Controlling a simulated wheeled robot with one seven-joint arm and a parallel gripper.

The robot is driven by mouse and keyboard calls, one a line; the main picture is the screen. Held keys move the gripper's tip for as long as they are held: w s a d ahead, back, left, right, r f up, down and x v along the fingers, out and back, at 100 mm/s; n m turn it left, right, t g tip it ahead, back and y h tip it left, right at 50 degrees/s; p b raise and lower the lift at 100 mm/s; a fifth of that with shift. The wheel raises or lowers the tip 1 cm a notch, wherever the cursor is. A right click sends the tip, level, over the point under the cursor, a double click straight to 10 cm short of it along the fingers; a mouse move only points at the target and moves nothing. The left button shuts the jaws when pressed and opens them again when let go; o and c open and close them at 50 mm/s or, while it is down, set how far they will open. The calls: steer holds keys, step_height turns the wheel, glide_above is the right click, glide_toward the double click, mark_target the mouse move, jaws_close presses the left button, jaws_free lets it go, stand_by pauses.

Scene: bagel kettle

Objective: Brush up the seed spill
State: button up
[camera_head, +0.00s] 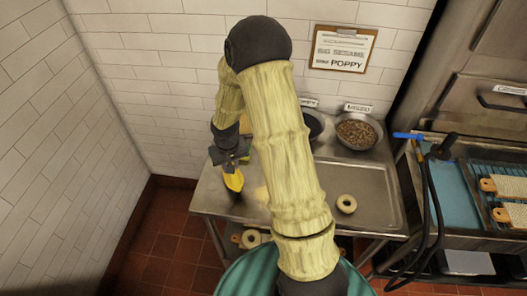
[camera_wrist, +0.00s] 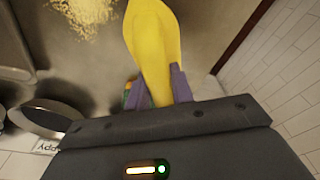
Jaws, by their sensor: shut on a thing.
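My gripper (camera_head: 231,162) is over the left part of the steel table (camera_head: 214,192), its jaws (camera_wrist: 160,90) shut on a yellow tool (camera_head: 233,180). The tool has a broad, smooth yellow end and points away from the jaws in the wrist view (camera_wrist: 154,40). I cannot tell whether it is a brush or a scoop, nor whether its tip touches the table. A pale tan seed spill (camera_wrist: 88,14) lies on the table beside the tool. In the head view the spill (camera_head: 262,193) shows just right of the tool, partly hidden by my arm.
A dark bowl (camera_head: 315,125) and a steel bowl of mixed seeds (camera_head: 357,132) stand at the table's back. A sink-like unit with a blue hose nozzle (camera_head: 407,136) stands further right. A tiled wall (camera_head: 45,150) bounds the left.

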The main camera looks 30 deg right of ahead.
steer(key=s+d+r+m, duration=0.2)
steer(key=d+m, duration=0.1)
steer(key=d, duration=0.2)
steer(key=s+d+r+m, duration=0.2)
steer(key=d+m, duration=0.1)
steer(key=d, duration=0.2)
steer(key=shift+d+r+h, duration=0.3)
steer(key=shift+r+h, duration=0.05)
steer(key=shift+h, duration=0.05)
